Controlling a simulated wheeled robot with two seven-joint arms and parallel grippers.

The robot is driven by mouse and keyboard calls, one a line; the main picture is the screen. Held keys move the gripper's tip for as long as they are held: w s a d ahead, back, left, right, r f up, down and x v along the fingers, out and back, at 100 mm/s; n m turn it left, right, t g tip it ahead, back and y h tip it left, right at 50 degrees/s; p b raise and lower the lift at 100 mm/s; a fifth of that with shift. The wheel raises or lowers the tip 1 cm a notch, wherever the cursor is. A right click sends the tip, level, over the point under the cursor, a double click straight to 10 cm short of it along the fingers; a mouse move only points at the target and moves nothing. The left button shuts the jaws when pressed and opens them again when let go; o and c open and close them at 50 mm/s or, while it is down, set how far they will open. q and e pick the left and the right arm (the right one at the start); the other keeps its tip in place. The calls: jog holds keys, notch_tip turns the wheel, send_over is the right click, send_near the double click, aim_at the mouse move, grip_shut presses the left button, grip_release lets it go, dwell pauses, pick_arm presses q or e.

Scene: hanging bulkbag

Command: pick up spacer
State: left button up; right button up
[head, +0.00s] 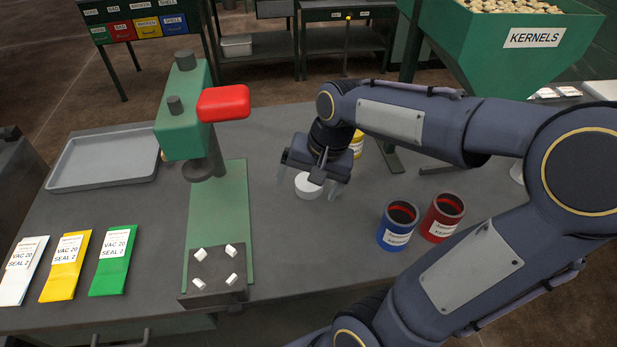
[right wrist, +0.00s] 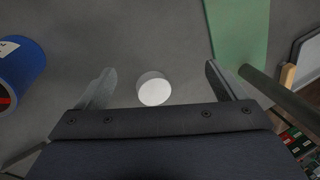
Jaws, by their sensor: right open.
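A white round disc (head: 308,186), which looks like the spacer, lies on the grey table right of the green press. In the right wrist view the white disc (right wrist: 154,89) sits between the two open fingers, apart from both. My right gripper (head: 308,190) is open above the disc, pointing down; it also shows in the right wrist view (right wrist: 155,80). Part of the disc is hidden by the gripper in the head view. My left gripper is not in view.
The green press (head: 219,210) with a red head stands left of the disc. A blue can (head: 397,226) and a red can (head: 442,217) stand to the right. A yellow can (head: 357,142) is behind my gripper. A grey tray (head: 58,183) and coloured packets lie at left.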

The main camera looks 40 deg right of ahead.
aim_at(309, 185)
jog(key=w+d+f+m+g, duration=0.1)
jog(key=w+d, duration=0.1)
jog(key=w+d+f+m+h, duration=0.1)
jog(key=w+d+m, duration=0.1)
jog(key=w, duration=0.1)
jog(key=w+d+f+m+g+h+p, duration=0.1)
jog(key=w+d+f+m, duration=0.1)
jog(key=w, duration=0.1)
jog(key=shift+d+g, duration=0.3)
jog(key=f, duration=0.5)
jog(key=f+p, duration=0.1)
jog(key=f, duration=0.2)
jog(key=shift+w+d, duration=0.2)
jog(key=shift+w, duration=0.15)
jog(key=shift+r, duration=0.1)
jog(key=c, duration=1.3)
